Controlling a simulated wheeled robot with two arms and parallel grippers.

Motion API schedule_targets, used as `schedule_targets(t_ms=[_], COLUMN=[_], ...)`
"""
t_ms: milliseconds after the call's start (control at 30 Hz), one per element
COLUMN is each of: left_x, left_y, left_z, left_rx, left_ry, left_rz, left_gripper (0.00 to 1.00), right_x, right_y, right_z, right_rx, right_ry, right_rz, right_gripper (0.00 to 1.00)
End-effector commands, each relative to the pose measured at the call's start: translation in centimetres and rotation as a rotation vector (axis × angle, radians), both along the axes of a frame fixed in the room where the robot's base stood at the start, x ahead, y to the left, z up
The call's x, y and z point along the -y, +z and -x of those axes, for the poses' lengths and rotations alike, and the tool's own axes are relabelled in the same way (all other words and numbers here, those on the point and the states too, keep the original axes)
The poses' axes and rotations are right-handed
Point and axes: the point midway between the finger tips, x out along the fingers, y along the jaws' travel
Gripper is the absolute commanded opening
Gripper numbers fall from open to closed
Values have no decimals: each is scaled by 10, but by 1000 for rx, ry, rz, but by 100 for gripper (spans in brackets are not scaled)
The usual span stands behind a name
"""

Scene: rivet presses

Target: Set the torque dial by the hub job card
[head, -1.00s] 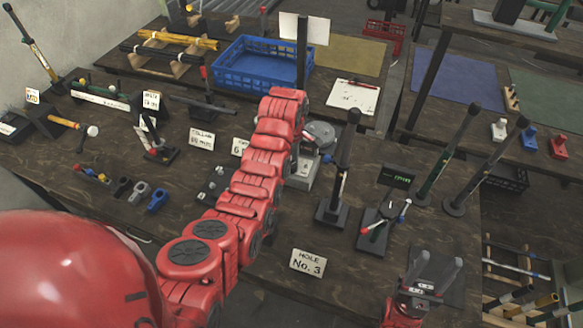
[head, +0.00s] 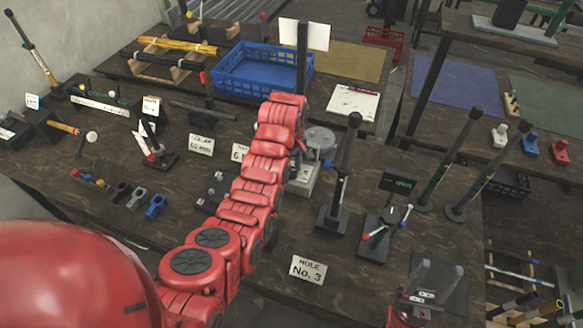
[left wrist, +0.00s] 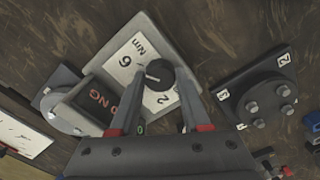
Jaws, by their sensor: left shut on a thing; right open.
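In the left wrist view, my left gripper (left wrist: 160,78) is shut on the dark round dial knob (left wrist: 160,72). The knob sits on a pale dial face (left wrist: 127,62) with "6", "2" and "Nm" visible; the rest of its scale is covered by the fingers. A light line shows on the knob, but its exact setting is unclear. In the head view my left arm hides the gripper and dial. A card beginning with "6" (head: 239,153) is partly hidden behind that arm. My right gripper (head: 437,279) is open and empty over the front right of the bench.
A dark hub plate with several bolts (left wrist: 268,100) lies right of the dial in the wrist view. A "HOLE No. 3" card (head: 308,269), a lever press (head: 335,190) and a blue crate (head: 262,72) stand around my left arm. A "COLLAR 60 mm" card (head: 201,144) stands left.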

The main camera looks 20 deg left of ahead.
Motion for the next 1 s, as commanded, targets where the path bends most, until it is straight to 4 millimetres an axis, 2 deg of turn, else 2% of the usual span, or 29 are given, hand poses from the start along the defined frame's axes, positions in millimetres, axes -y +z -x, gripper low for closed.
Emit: schedule_targets(t_ms=[233, 267, 400, 767, 867, 1000], left_x=[-1, -1, -1, 0, 0, -1], left_y=[1, 1, 1, 6, 19, 48], left_z=[-1, -1, -1, 0, -1, -1], left_rx=[3, 4, 3, 1, 1, 2], left_ry=[2, 3, 2, 2, 2, 4], left_rz=[-1, -1, 0, 0, 0, 0], left_gripper=[0, 52, 77, 77, 77, 77], right_x=[0, 0, 0, 0, 0, 0], right_y=[0, 0, 0, 5, 18, 45], right_z=[0, 0, 0, 0, 0, 0], right_rx=[0, 0, 0, 0, 0, 0], right_ry=[0, 0, 0, 0, 0, 0], right_rz=[0, 0, 0, 0, 0, 0], right_gripper=[50, 50, 50, 50, 50, 50])
